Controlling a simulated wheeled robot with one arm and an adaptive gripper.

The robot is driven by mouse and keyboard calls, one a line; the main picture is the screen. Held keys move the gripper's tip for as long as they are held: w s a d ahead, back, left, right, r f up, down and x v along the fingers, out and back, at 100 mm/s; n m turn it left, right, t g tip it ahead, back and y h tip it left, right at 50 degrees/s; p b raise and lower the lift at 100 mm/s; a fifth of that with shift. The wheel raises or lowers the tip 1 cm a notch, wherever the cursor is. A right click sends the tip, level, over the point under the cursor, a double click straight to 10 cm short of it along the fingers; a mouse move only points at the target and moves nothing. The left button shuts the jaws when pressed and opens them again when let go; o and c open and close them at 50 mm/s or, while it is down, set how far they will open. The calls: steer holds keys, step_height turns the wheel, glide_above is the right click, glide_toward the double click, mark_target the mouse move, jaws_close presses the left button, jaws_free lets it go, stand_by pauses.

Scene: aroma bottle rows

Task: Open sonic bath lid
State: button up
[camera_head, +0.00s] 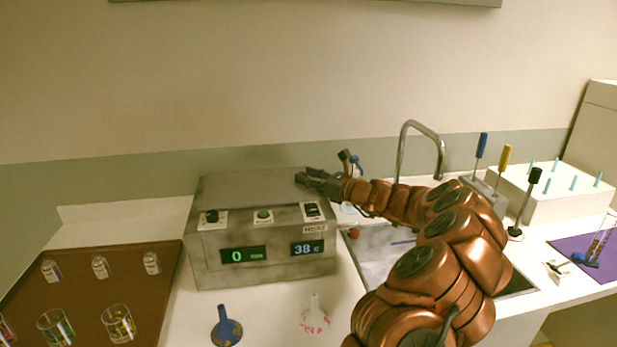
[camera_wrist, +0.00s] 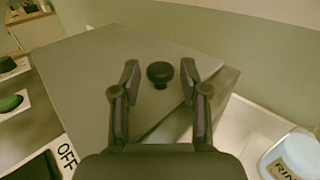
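The sonic bath (camera_head: 205,262) is a grey metal box with knobs and two lit displays reading 0 and 38 on its front. Its flat grey lid (camera_head: 245,187) lies on top, and it fills the middle of the wrist view (camera_wrist: 85,65). A round black lid knob (camera_wrist: 159,74) shows between my fingertips in the wrist view, with a gap on each side. My gripper (camera_head: 303,178) is open at the right end of the lid, with nothing held. In the head view my gripper hides the knob. I cannot tell the fingers' exact height against it.
A sink (camera_head: 375,262) with a tall curved faucet (camera_head: 402,150) is right of the bath, under my arm. A brown tray (camera_head: 80,290) with vials and beakers is at left. A blue funnel-like item (camera_head: 226,328) stands in front. A white rack (camera_head: 545,200) is at right.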

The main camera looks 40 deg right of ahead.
jaws_close()
steer(key=shift+r, duration=0.1)
stand_by(0.3)
